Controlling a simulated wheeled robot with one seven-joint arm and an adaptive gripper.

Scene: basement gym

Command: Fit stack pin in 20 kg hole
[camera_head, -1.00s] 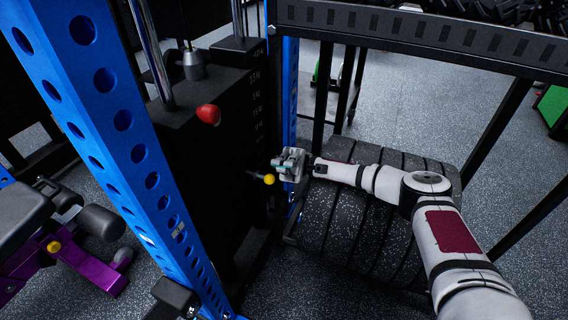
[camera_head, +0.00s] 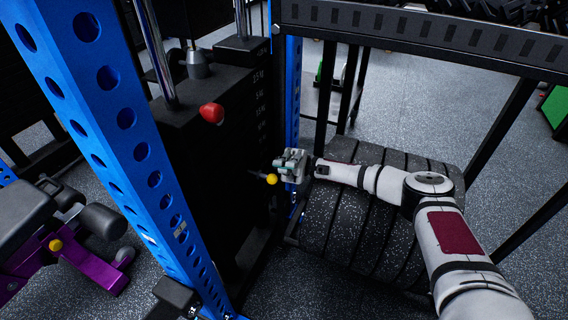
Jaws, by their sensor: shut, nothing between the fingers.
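A pin with a yellow knob (camera_head: 271,179) and a short dark shaft stands out from the lower front of the black weight stack (camera_head: 228,165). I cannot tell which hole its shaft is in, or how deep. My gripper (camera_head: 283,167) is shut and empty, just above and right of the yellow knob; a small gap or light contact cannot be told apart. White weight labels (camera_head: 261,95) run down the stack's face. The upper ones show, the lower ones are too dark to read. A red knob (camera_head: 211,113) sticks out near the top of the stack.
A blue perforated upright (camera_head: 125,118) stands left of the stack, and another blue post (camera_head: 292,95) behind my gripper. A black frame beam (camera_head: 430,28) crosses above. A purple bench (camera_head: 92,262) is at lower left.

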